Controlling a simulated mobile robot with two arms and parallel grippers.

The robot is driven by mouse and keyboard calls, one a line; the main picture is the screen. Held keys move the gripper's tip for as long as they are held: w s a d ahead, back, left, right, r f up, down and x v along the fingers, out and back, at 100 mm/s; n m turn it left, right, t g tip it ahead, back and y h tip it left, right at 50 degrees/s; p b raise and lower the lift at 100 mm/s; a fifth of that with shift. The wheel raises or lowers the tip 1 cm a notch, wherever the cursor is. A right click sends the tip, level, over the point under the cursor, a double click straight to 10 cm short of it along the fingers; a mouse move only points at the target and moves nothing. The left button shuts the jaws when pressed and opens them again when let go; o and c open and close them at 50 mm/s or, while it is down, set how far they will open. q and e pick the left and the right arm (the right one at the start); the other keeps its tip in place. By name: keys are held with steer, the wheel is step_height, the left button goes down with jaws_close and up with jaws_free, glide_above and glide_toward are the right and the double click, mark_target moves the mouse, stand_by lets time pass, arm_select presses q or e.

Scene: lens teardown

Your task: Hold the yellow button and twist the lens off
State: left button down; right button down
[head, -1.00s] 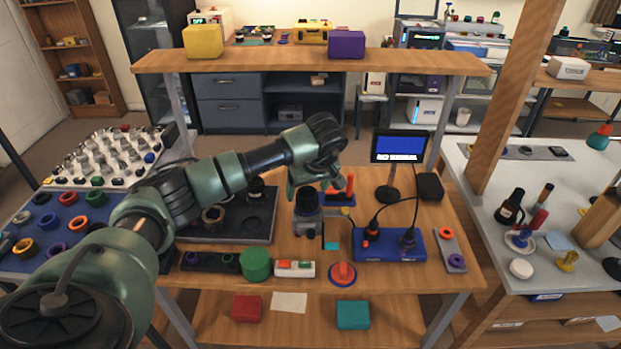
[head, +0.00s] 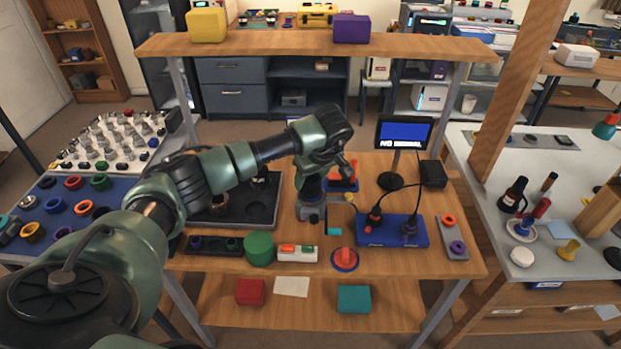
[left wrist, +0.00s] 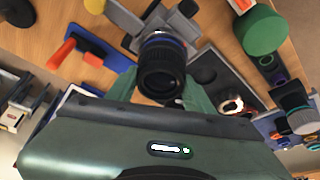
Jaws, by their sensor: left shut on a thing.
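The black lens (left wrist: 162,70) with a blue ring points up from a grey holder in the left wrist view. It also shows in the head view (head: 311,187), partly covered by my gripper. My left gripper (left wrist: 160,94) has one green finger on each side of the lens and is shut on it. The grey holder (head: 309,211) stands on the wooden bench. My right gripper is in neither view.
The orange-handled tool on a blue base (head: 342,184) is close behind the lens. A dark tray (head: 235,216) lies to the left. A blue box with cables (head: 391,231) and a small monitor (head: 404,133) stand to the right. A green cylinder (head: 259,248) is in front.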

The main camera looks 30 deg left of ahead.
mark_target(311, 177)
arm_select(q)
steer(key=shift+w+n, duration=0.1)
steer(key=shift+n, duration=0.5)
steer(key=shift+n+g, duration=0.4)
steer(key=shift+n, duration=0.2)
steer(key=shift+r+p, duration=0.6)
steer(key=shift+r, duration=0.55)
steer(key=shift+r+p, duration=1.55)
steer(key=shift+r, duration=0.9)
